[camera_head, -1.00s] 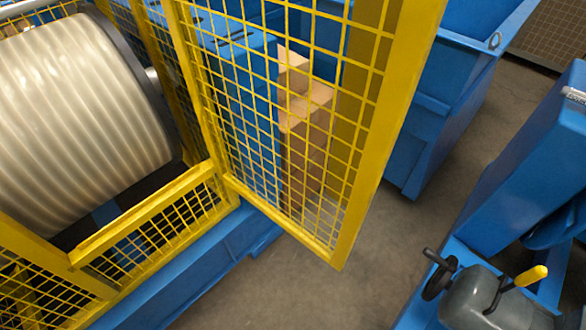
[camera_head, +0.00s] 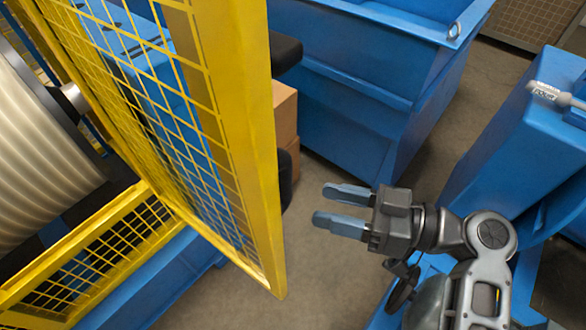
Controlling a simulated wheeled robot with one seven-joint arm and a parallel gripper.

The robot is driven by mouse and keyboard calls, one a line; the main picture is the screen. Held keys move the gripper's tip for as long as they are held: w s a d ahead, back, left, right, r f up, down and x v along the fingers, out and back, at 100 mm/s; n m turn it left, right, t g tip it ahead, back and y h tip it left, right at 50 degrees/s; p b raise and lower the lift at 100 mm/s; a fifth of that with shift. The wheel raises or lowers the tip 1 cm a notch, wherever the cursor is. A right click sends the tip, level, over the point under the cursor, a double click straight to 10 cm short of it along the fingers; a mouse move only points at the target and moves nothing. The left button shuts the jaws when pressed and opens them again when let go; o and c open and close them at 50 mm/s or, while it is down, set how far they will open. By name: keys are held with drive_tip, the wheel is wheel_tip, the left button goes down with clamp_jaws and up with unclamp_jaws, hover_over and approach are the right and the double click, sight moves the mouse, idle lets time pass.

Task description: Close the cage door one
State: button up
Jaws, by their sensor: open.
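The cage door (camera_head: 238,110) is a yellow frame with yellow wire mesh. It stands swung open, sticking out from the yellow cage (camera_head: 75,260) toward the middle of the view. My gripper (camera_head: 331,208) is open and empty, with two blue-grey fingers pointing left at the door. It is right of the door's free edge, and a gap of floor shows between them in the picture. I see no handle on the door.
A large ribbed drum (camera_head: 50,165) sits inside the cage. Cardboard boxes (camera_head: 285,115) stand behind the door. A blue bin (camera_head: 370,80) is at the back, and a blue machine (camera_head: 520,140) stands at the right. Bare floor (camera_head: 330,260) lies between.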

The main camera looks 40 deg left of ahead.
sight(282, 174)
wheel_tip(282, 174, up, 6)
drive_tip(key=n+g, duration=0.4)
drive_tip(key=n, duration=0.1)
drive_tip(key=shift+n+g+h, duration=0.3)
drive_tip(key=shift+g+h, duration=0.1)
drive_tip(key=shift+h, duration=0.2)
drive_tip(key=x, duration=0.2)
drive_tip(key=p+x, duration=0.1)
drive_tip(key=x, duration=0.2)
drive_tip(key=r+p+x, duration=0.1)
drive_tip(key=x, duration=0.2)
drive_tip(key=shift+w+a, duration=0.35)
clamp_jaws()
